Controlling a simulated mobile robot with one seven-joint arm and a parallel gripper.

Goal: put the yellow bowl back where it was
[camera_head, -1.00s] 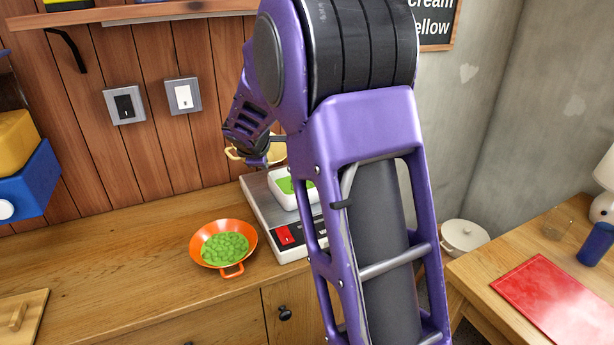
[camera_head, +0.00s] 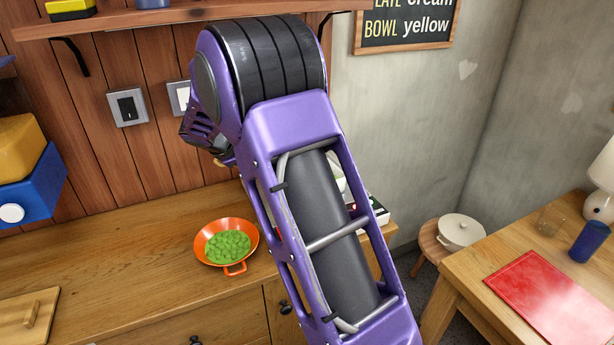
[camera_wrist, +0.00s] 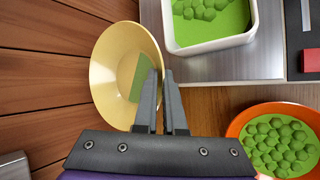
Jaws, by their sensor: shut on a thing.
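The yellow bowl (camera_wrist: 112,62) is pale yellow and fills the left middle of the wrist view, with a flat green patch inside. My gripper (camera_wrist: 161,78) is shut on the bowl's right rim, one finger inside and one outside. In the wrist view the bowl is left of the scale and the white dish. In the head view my arm hides most of the gripper, and only a sliver of the bowl (camera_head: 220,162) shows, near the wooden wall. Its height above the counter is hard to tell.
An orange pan (camera_head: 227,243) of green pieces stands on the counter (camera_head: 130,240). A scale (camera_wrist: 215,67) bears a white dish (camera_wrist: 210,44) with green contents. Blue and yellow boxes (camera_head: 30,185) are at the left. A shelf (camera_head: 190,14) is above. Clear counter lies left of the pan.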

